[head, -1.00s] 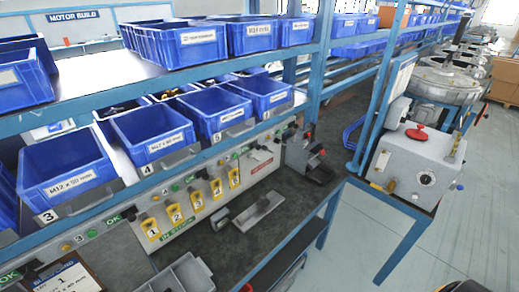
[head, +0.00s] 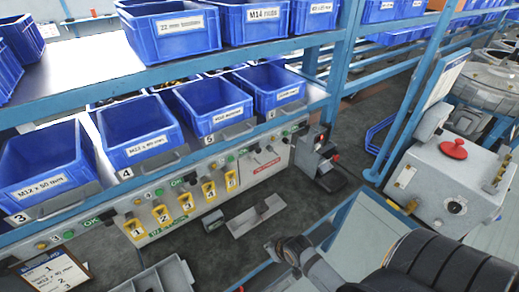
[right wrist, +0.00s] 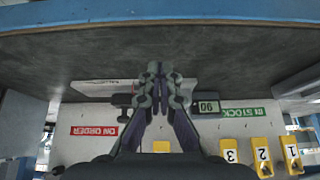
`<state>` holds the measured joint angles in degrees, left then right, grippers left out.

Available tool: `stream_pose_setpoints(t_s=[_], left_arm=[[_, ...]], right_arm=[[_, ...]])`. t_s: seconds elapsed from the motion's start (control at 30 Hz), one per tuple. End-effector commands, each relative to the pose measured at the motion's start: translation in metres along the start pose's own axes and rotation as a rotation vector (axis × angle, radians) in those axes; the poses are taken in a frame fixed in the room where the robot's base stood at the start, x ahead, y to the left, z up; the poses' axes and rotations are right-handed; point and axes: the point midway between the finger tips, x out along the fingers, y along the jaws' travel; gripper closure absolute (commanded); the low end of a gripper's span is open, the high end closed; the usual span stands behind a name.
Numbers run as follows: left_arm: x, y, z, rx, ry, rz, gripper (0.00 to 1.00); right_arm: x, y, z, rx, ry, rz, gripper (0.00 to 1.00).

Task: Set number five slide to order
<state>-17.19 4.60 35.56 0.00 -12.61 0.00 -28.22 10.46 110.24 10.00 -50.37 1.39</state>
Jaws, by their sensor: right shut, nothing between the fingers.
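A sloped grey panel (head: 104,245) carries a row of yellow numbered slides under the bin shelf. The slide at the row's right end (head: 232,180) sits in line with the others, including slide 1 (head: 135,229); its number is too small to read. In the right wrist view, upside down, slides 1 to 3 show beside the green IN STOCK label (right wrist: 245,112). A further yellow slide (right wrist: 161,146) is partly hidden by my gripper. The red ON ORDER label (right wrist: 94,131) is left. My right gripper (head: 283,250) is shut and empty, apart from the slides. My left gripper is out of view.
Blue bins (head: 133,133) sit above the panel. A blue post (head: 410,95) stands right.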

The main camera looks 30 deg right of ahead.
Motion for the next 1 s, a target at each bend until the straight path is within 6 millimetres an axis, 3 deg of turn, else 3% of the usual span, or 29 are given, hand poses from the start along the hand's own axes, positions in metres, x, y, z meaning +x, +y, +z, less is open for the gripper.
stream_pose_setpoints(t_s=[0.17,0.27,0.4,0.5,0.7,1.0], left_arm=[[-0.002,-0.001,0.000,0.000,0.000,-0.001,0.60],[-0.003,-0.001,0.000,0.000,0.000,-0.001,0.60],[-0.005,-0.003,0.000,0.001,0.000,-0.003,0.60],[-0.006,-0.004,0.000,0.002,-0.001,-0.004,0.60],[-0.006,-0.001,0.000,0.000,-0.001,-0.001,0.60],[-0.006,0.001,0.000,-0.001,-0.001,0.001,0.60]], right_arm=[[-0.013,0.000,-0.070,0.089,0.306,-0.101,1.00],[-0.033,0.008,-0.115,0.171,0.508,-0.159,1.00],[-0.078,0.036,-0.174,0.322,0.822,-0.227,1.00],[-0.113,0.063,-0.203,0.429,1.018,-0.251,1.00],[-0.158,0.105,-0.226,0.570,1.254,-0.258,1.00],[-0.168,0.115,-0.229,0.602,1.306,-0.256,1.00]])
